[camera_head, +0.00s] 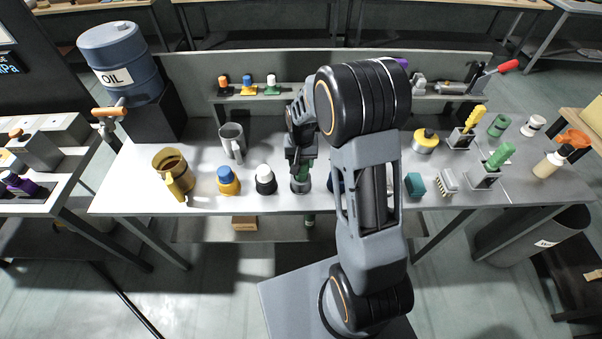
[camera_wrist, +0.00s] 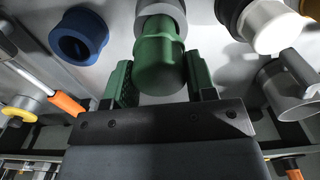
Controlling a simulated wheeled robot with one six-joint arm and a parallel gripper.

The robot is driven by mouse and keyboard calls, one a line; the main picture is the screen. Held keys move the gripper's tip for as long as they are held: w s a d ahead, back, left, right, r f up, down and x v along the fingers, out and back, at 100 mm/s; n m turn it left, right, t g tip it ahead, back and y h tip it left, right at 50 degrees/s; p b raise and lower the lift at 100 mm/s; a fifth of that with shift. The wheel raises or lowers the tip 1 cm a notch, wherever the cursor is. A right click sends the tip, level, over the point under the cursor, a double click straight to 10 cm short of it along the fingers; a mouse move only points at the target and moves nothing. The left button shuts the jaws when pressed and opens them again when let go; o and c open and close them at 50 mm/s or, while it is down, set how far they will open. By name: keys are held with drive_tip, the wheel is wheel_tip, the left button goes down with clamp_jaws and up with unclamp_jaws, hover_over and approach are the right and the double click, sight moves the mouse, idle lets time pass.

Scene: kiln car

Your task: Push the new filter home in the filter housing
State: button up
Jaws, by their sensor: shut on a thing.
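The new filter is a green cylinder (camera_wrist: 160,66) with a stepped, narrower end. In the wrist view it lies between the two green-padded fingers of my gripper (camera_wrist: 161,84), which is shut on it. Its far end meets a round grey filter housing (camera_wrist: 172,9) at the top of the wrist view; how deep it sits is not clear. In the head view my gripper (camera_head: 299,157) is low over the bench, behind my arm. The green filter (camera_head: 306,170) shows just below it, above the small housing (camera_head: 300,188) near the bench's front edge.
A white-topped black piece (camera_head: 265,180) and a blue-topped yellow one (camera_head: 228,181) stand to the left. A blue piece (camera_wrist: 78,34) is close on the other side. A grey mug (camera_head: 232,142) stands behind left, and a shelf (camera_head: 250,94) runs along the back.

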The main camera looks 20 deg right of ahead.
drive_tip(key=shift+r+p, duration=1.55)
drive_tip(key=shift+r, duration=0.9)
